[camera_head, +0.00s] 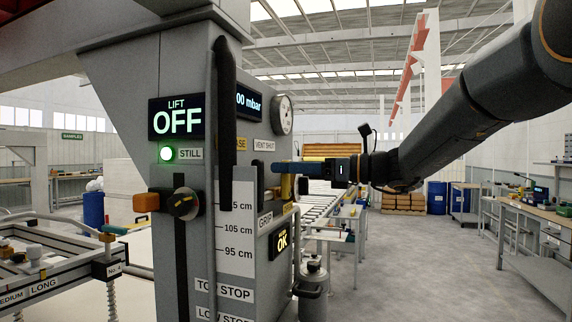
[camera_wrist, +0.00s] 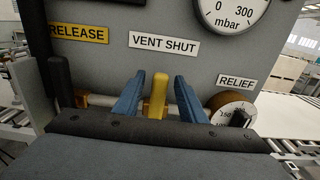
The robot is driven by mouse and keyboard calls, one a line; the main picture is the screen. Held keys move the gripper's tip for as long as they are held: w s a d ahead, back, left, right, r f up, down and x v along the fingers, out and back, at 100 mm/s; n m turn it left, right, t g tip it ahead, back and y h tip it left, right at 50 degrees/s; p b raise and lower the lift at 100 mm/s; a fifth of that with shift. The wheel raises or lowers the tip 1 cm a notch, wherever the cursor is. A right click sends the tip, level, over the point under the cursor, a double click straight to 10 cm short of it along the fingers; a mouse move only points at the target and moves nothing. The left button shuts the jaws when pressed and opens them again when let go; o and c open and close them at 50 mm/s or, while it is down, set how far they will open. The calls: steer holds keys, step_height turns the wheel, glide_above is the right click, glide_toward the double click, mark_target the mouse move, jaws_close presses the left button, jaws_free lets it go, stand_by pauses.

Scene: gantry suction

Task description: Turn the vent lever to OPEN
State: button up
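The vent lever is a yellow upright handle (camera_wrist: 156,96) on a horizontal pipe, under a plate reading VENT SHUT (camera_wrist: 164,44). In the wrist view it stands between the two blue fingers of my gripper (camera_wrist: 158,80). The fingers are apart, with a visible gap on the right side of the lever and a narrower one on the left. In the head view my gripper (camera_head: 284,167) reaches in from the right at the column's side, and part of the yellow lever (camera_head: 286,188) shows below the fingers. Whether a finger touches the lever cannot be told.
A RELIEF dial (camera_wrist: 232,106) is close on the right of the fingers. An orange-brown fitting (camera_wrist: 82,97) is on the left, below the RELEASE label (camera_wrist: 79,34). A pressure gauge (camera_head: 283,115) is above. A dark vertical bar (camera_head: 225,120) stands in front of the column.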

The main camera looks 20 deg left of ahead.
steer(key=shift+a, duration=0.45)
steer(key=shift+c, duration=0.5)
jaws_close()
